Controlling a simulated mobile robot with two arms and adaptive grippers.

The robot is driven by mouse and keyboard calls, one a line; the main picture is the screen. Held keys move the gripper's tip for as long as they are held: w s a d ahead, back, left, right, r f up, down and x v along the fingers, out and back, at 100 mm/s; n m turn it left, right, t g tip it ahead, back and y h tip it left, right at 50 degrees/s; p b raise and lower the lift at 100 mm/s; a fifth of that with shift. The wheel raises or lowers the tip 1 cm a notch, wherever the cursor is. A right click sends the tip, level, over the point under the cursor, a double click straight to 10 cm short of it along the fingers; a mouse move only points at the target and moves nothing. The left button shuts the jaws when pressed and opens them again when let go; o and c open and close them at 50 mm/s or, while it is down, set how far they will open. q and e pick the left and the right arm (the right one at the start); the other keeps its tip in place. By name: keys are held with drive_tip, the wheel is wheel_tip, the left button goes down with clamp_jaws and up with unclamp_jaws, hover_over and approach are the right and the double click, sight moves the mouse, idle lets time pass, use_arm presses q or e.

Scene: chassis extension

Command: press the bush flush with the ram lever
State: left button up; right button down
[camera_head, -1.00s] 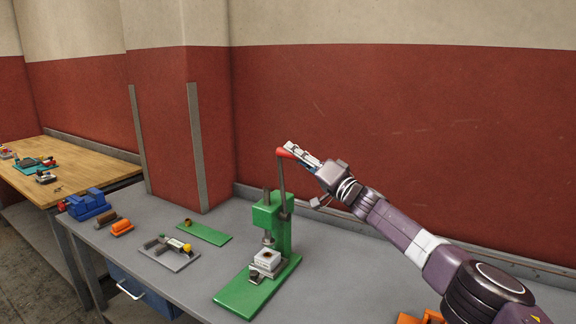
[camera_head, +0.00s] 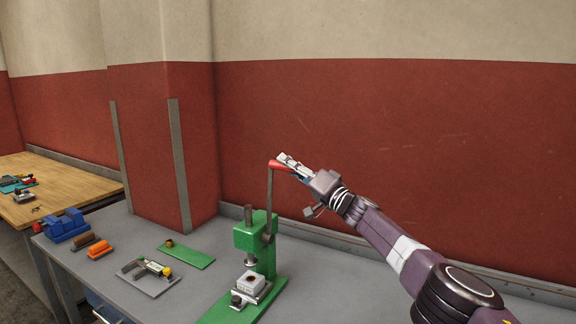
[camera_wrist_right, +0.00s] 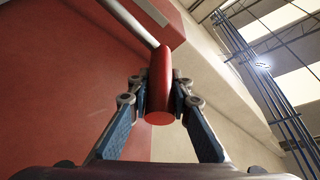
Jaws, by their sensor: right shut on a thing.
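The green press (camera_head: 270,258) stands on the grey bench with its grey ram (camera_head: 251,260) above a white block (camera_head: 251,285). A small brownish ring, likely the bush (camera_head: 252,278), shows in the block's top. The view is too small to tell how far it stands out. The ram lever (camera_head: 270,205) rises nearly upright from the press, with a red handle (camera_head: 275,165) at its top. My right gripper (camera_head: 283,167) is shut on this handle. In the right wrist view the red handle (camera_wrist_right: 160,85) sits between both fingers. My left gripper is not in view.
Left of the press lie a green mat (camera_head: 200,261) with a small brown part, a grey tray (camera_head: 158,288) with tools, an orange part (camera_head: 99,249) and a blue vise-like thing (camera_head: 66,225). The red wall (camera_head: 400,130) is close behind. A wooden table (camera_head: 75,190) stands far left.

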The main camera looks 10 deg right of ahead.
drive_tip(key=c, duration=1.9)
unclamp_jaws()
drive_tip(key=shift+d+f, duration=0.15)
drive_tip(key=shift+f, duration=0.5)
drive_tip(key=shift+o, duration=0.8)
drive_tip(key=shift+w, duration=0.25)
drive_tip(key=shift+s+r, duration=0.1)
drive_tip(key=shift+r, duration=0.1)
drive_tip(key=shift+s, duration=0.15)
drive_tip(key=shift+s+d+f, duration=0.25)
drive_tip(key=shift+s+d, duration=0.2)
drive_tip(key=shift+d, duration=0.1)
drive_tip(key=shift+s+d, duration=0.15)
drive_tip(key=shift+s, duration=0.1)
drive_tip(key=v, duration=0.9)
drive_tip(key=shift+s+d, duration=0.25)
drive_tip(key=shift+s, duration=0.05)
drive_tip(key=shift+f, duration=0.15)
